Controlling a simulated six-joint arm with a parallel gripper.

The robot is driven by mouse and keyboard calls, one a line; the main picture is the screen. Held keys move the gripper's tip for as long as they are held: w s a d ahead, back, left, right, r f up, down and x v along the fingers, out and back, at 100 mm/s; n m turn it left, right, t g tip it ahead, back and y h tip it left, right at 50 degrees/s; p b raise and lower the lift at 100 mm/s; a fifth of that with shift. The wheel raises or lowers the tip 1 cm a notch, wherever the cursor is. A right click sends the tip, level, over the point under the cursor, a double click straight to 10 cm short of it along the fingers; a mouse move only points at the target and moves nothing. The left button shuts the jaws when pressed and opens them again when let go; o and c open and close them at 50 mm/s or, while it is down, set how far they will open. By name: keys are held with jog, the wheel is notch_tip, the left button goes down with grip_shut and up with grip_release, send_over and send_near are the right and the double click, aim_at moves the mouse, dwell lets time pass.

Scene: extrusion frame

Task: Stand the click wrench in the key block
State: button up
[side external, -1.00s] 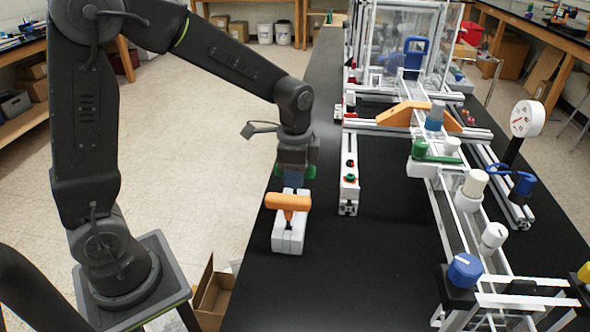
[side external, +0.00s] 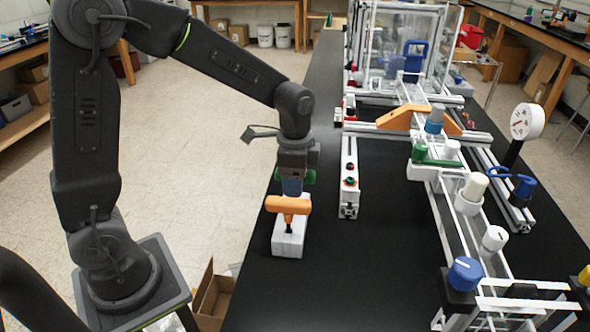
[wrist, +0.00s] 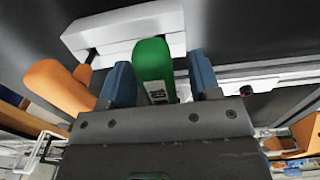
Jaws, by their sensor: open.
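The white key block (side external: 289,243) lies on the black bench top and also shows in the wrist view (wrist: 125,31). An orange T-handled tool (side external: 287,206) stands upright at it, its dark shaft showing below the handle. In the wrist view its orange handle (wrist: 58,86) is left of my fingers. A green-handled tool (wrist: 154,70) is between my two blue fingers, with a gap on each side. The frames do not label which tool is the click wrench. My gripper (side external: 292,187) is open, just behind the orange handle. The green tool's lower end is hidden.
A white rail with red and green buttons (side external: 349,181) stands right of the block. Beyond it is an extrusion frame with an orange bracket (side external: 403,117), knobs and a gauge (side external: 527,120). The bench's left edge is close.

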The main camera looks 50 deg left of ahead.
notch_tip(320, 180, up, 13)
jog(key=s+d+f+n+t, duration=0.1)
jog(key=s+n+t, duration=0.4)
jog(key=s+n, duration=0.4)
jog(key=shift+s+d+f+t, duration=0.2)
jog(key=shift+s+f+t, duration=0.15)
jog(key=shift+s, duration=3.35)
